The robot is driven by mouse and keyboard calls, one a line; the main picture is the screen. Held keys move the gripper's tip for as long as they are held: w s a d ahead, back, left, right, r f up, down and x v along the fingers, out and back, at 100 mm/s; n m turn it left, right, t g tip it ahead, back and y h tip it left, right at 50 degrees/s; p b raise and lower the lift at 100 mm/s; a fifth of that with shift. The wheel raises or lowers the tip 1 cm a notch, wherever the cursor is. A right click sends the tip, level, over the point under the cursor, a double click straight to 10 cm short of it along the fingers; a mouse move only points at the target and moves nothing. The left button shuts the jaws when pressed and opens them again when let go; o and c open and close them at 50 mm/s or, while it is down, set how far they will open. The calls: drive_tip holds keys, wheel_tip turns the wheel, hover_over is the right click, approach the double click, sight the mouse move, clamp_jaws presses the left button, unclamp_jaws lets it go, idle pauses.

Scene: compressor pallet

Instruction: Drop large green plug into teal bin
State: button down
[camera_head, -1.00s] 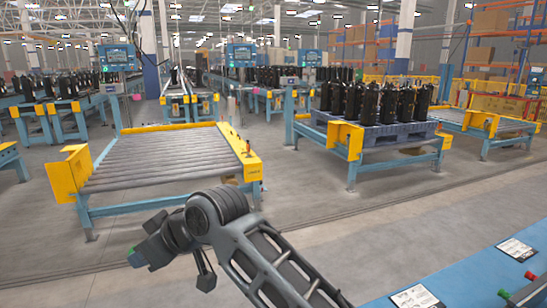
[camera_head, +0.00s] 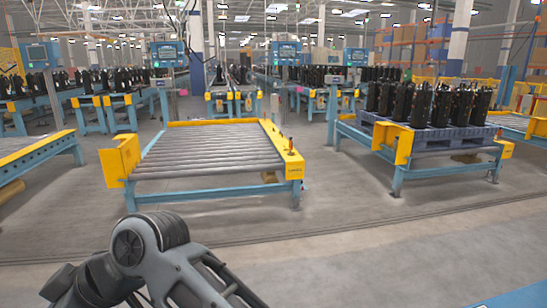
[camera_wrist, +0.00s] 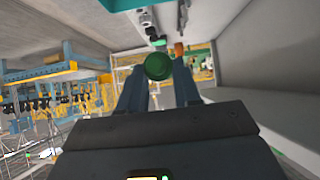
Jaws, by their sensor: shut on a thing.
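My gripper (camera_wrist: 160,88) shows in the wrist view, with its two dark fingers shut on the large green plug (camera_wrist: 158,66). The plug's round green face shows between the fingertips. In the head view my arm is at the lower left, and the gripper and plug are out of sight there. I cannot make out the teal bin for sure in either view.
A roller conveyor (camera_head: 208,152) with yellow end guards stands ahead. To its right, a blue pallet (camera_head: 440,137) bears several black compressors (camera_head: 430,103). A blue surface (camera_head: 518,299) just shows at the lower right corner. The grey floor between is clear.

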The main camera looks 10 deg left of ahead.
drive_tip(key=shift+f+b, duration=0.95)
drive_tip(key=shift+f, duration=0.9)
drive_tip(key=c, duration=0.7)
unclamp_jaws()
drive_tip(key=shift+b+v, duration=0.35)
drive_tip(key=shift+v, duration=3.6)
drive_tip(key=shift+d, duration=0.1)
